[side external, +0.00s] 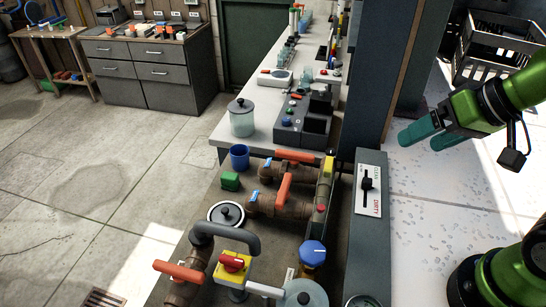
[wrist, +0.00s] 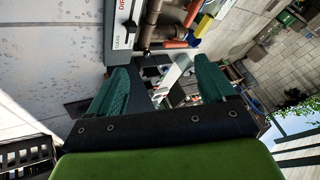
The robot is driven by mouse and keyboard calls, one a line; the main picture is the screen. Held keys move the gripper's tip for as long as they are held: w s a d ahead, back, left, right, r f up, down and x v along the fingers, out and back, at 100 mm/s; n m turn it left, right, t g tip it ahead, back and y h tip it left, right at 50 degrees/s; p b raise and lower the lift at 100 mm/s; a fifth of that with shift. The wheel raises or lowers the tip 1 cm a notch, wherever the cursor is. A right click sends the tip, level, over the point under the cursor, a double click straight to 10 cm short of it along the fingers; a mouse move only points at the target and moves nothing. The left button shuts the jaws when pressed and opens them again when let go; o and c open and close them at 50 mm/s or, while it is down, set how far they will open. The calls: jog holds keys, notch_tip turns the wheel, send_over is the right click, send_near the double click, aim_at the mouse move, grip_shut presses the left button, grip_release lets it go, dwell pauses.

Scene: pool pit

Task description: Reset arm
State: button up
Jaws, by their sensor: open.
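My gripper (side external: 426,136) is at the right of the side external view, above the pale speckled floor or slab. Its two teal fingers are apart and hold nothing. In the wrist view the fingers of my gripper (wrist: 160,90) stand wide apart, with only distant, small objects showing between them. My gripper is to the right of the grey panel with the clean/dirty lever (side external: 368,186) and touches nothing that I can see.
A bench with pipes and orange-handled valves (side external: 285,190) stands left of the panel. A dark post (side external: 385,75) rises behind it. The pale surface (side external: 420,200) below my gripper is clear.

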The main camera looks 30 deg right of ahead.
jog(key=shift+s+d+r+t, duration=0.15)
jog(key=shift+d+r+t, duration=0.15)
jog(key=shift+d+r, duration=0.2)
